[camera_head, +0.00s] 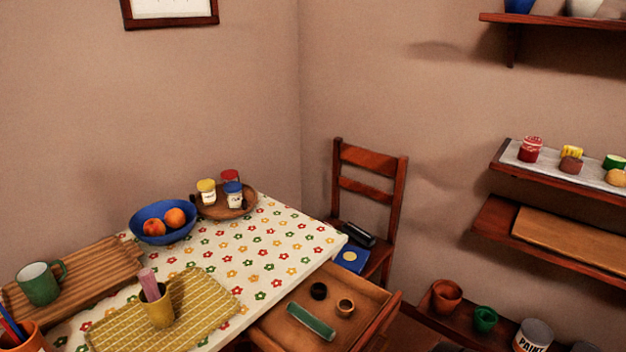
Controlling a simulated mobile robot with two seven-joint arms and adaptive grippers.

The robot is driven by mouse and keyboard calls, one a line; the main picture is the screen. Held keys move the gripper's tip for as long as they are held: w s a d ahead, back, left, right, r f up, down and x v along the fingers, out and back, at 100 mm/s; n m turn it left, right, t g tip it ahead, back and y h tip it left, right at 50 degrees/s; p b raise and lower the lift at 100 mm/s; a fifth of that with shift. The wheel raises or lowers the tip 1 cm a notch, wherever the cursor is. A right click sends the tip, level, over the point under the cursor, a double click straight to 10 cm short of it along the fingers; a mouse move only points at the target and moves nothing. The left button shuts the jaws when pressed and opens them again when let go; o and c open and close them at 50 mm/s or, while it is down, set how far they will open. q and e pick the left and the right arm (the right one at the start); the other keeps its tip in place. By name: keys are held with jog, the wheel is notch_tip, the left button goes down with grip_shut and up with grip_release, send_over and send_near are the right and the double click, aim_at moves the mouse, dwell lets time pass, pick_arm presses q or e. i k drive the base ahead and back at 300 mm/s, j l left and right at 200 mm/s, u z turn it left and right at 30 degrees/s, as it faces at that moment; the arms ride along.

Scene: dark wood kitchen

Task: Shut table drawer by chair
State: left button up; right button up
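The table drawer (369,307) is pulled out from under the right side of the table (300,234), near the chair. The wooden chair (369,162) stands behind the drawer against the wall corner. On its seat are a blue book (352,258) and a dark object (359,235). Neither of my grippers shows in the head view.
The table holds a blue fruit bowl (163,224), a tray of jars (226,206), a yellow cup (158,307) and a green mug (38,284). Pots and a paint can (533,336) stand on a low shelf to the right. Wall shelves (560,230) are at right.

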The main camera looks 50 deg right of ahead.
aim_at(276, 330)
jog(key=z, duration=2)
